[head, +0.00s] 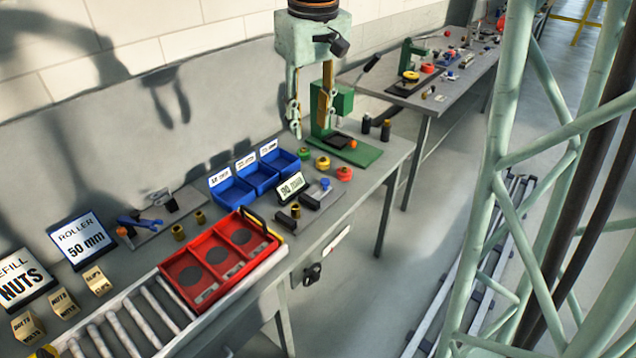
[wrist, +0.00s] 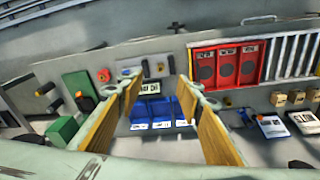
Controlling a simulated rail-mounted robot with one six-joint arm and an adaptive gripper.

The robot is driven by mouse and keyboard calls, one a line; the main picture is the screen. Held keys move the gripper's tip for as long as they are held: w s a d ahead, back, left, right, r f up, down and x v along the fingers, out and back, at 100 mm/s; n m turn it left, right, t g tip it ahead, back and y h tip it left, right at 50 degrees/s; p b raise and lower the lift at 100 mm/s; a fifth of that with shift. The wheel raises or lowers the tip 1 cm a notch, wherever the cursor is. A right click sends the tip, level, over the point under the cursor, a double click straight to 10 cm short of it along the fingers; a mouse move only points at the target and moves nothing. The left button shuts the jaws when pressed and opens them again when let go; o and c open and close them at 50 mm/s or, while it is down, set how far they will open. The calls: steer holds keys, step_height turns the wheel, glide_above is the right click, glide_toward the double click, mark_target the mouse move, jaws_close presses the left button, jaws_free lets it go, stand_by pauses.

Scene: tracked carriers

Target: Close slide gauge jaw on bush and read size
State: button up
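The slide gauge looks to be the grey plate (head: 319,221) with dark blocks and a blue knob (head: 325,183) at the bench front, right of the red tray. A display sign (head: 291,187) stands behind it; its reading is too small to make out. A small brass bush (head: 295,211) stands by the dark block; I cannot tell whether it touches a jaw. The plate also shows in the wrist view (wrist: 132,64), beyond my fingers. My gripper (head: 310,118) is open and empty, high above the bench; its two fingers (wrist: 160,95) are wide apart.
A red three-part tray (head: 202,302) sits on rollers left of the gauge. Blue bins (head: 234,192) stand behind it. A green press (head: 345,149) stands to the right, with red and yellow knobs before it. Two brass bushes (head: 179,232) lie left by a tool plate.

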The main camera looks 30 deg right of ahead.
steer(key=w+d+f, duration=0.7)
steer(key=w+f, duration=0.3)
steer(key=g, duration=0.2)
glide_above(325, 180)
step_height(325, 180, down, 12)
steer(key=shift+s, duration=0.1)
steer(key=shift+f+b, duration=0.55)
steer(key=shift+f, duration=6.3)
steer(key=shift+c, duration=0.2)
